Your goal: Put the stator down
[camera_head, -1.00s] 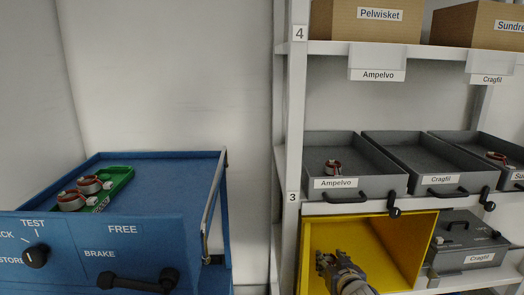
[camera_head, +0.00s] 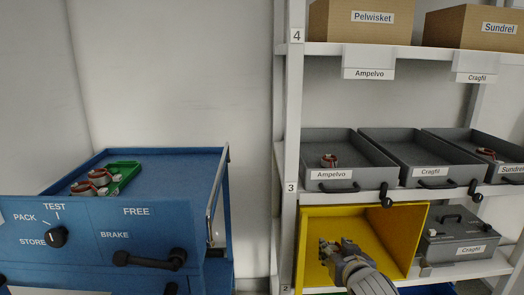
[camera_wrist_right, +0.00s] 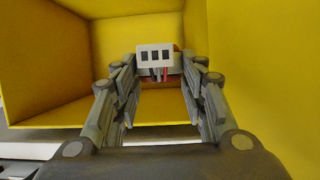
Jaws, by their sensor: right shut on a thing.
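My right gripper (camera_head: 338,246) reaches into the open yellow box (camera_head: 428,215) on the shelf in the head view. In the right wrist view the right gripper (camera_wrist_right: 160,92) is shut on the stator (camera_wrist_right: 155,56). The stator shows a white connector block with dark slots and red and dark wires between the fingertips. The yellow box (camera_wrist_right: 50,60) surrounds it, with its floor below and back wall behind. I cannot tell whether the stator touches the box floor. In the head view the stator is mostly hidden by the gripper. My left gripper is not in view.
Grey bins labelled Ampelvo (camera_head: 331,174) and Cragfil (camera_head: 430,172) sit above the box. A closed grey Cragfil case (camera_head: 455,245) stands to its right. At left, a blue cart (camera_head: 180,175) carries a green tray (camera_head: 126,178) with stators (camera_head: 90,183).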

